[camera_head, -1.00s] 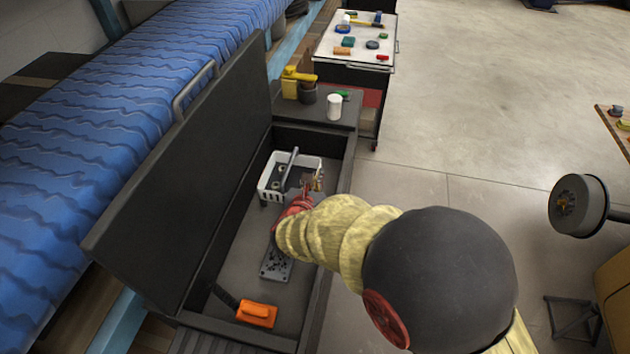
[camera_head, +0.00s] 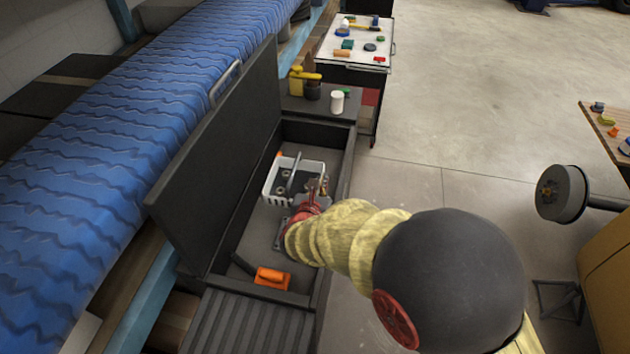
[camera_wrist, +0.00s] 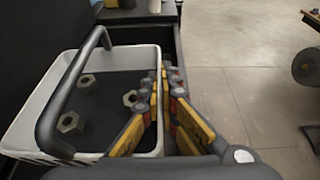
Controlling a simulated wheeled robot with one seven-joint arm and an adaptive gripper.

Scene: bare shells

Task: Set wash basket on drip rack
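The wash basket (camera_head: 272,190) is white with a dark bar handle and holds several hex nuts. It is inside the open dark chest, and it fills the left of the wrist view (camera_wrist: 28,108). My gripper (camera_head: 316,188) is at the basket's right side. In the wrist view its yellow-and-dark fingers (camera_wrist: 166,76) are close together at the basket's right wall, shut on it. The basket looks roughly level and seems raised off the chest floor.
The raised lid (camera_head: 215,170) walls off the left side. A white cup (camera_head: 337,101) and a yellow tool (camera_head: 298,82) stand on the ledge beyond. Open floor is on the right.

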